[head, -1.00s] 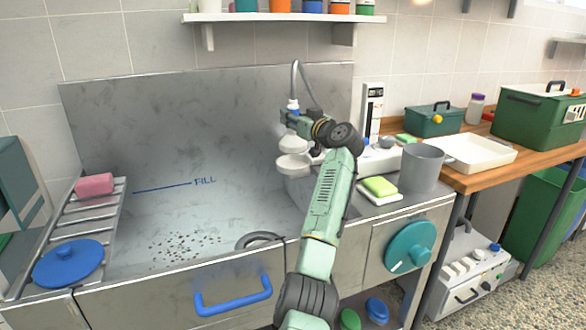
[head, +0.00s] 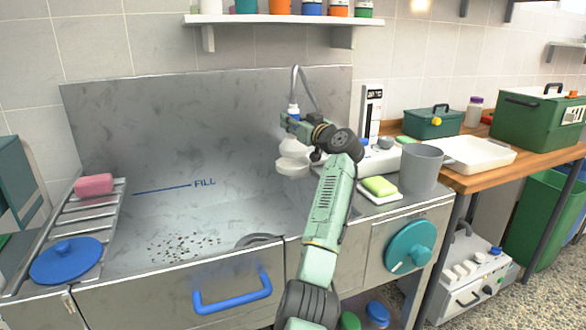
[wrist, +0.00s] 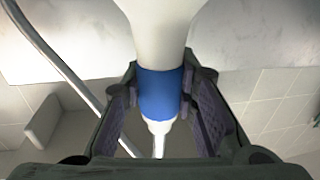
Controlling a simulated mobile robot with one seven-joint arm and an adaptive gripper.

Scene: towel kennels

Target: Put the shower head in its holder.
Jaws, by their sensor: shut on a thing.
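The shower head is white with a blue collar (wrist: 161,94) and fills the upper middle of the wrist view. My gripper (wrist: 160,108) is shut on it at the collar, one finger on each side. In the head view my gripper (head: 288,121) is over the right part of the steel tub, with the shower head's blue and white end (head: 293,109) just above it. Rounded white parts (head: 291,165) show below it. A grey hose (head: 295,80) arches up behind. I cannot make out the holder clearly.
The steel tub (head: 110,215) has dark specks on its floor. A rack (head: 75,215) at the left carries a pink block (head: 94,184) and blue lid (head: 67,260). Right of my arm are a sponge (head: 380,186) and a grey jug (head: 421,168). A shelf (head: 285,19) is above.

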